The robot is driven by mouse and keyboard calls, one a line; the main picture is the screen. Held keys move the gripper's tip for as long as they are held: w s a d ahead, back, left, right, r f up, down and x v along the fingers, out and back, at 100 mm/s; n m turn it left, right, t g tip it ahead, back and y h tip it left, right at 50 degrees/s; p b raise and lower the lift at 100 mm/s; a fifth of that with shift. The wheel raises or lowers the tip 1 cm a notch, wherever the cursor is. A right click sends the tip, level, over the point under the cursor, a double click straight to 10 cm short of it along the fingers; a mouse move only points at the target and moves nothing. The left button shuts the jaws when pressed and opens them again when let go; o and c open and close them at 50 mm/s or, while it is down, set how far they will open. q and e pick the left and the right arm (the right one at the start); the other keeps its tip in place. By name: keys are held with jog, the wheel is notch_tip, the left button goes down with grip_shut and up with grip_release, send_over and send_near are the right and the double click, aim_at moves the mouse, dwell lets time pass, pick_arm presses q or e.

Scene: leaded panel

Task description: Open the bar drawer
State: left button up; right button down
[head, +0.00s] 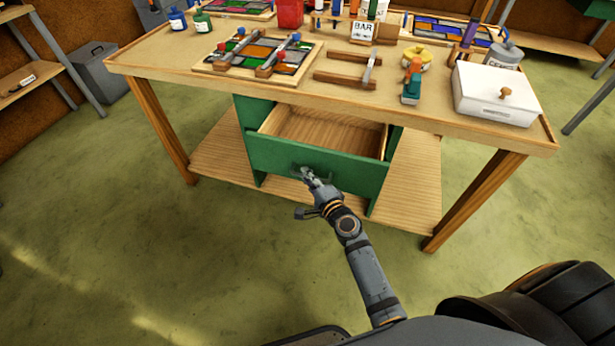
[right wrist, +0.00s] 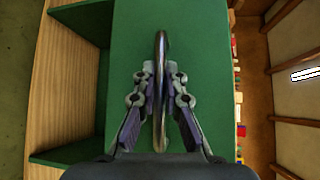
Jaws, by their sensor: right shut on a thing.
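The bar drawer (head: 270,158) is a green-fronted drawer with a bare wooden inside, under the workbench. It stands pulled out from its green cabinet (head: 245,112), and the part of its inside that shows is empty. My right gripper (head: 306,173) is at the middle of the drawer front. In the right wrist view, my right gripper (right wrist: 160,88) is shut on the drawer's metal handle (right wrist: 161,50), with a finger on each side of it. The green drawer front (right wrist: 205,30) lies right behind the handle. My left gripper is not in view.
The workbench top (head: 190,50) carries a leaded panel (head: 258,52) in a frame, a small sign reading BAR (head: 363,32), bottles and a white lidded box (head: 495,95). A wooden lower shelf (head: 215,165) and legs flank the cabinet. The green floor in front is clear.

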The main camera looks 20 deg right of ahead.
jog(key=c, duration=1.7)
grip_release()
jog(key=shift+s+d, duration=0.1)
jog(key=shift+s, duration=0.1)
jog(key=v, duration=1.1)
jog(key=shift+s, duration=0.35)
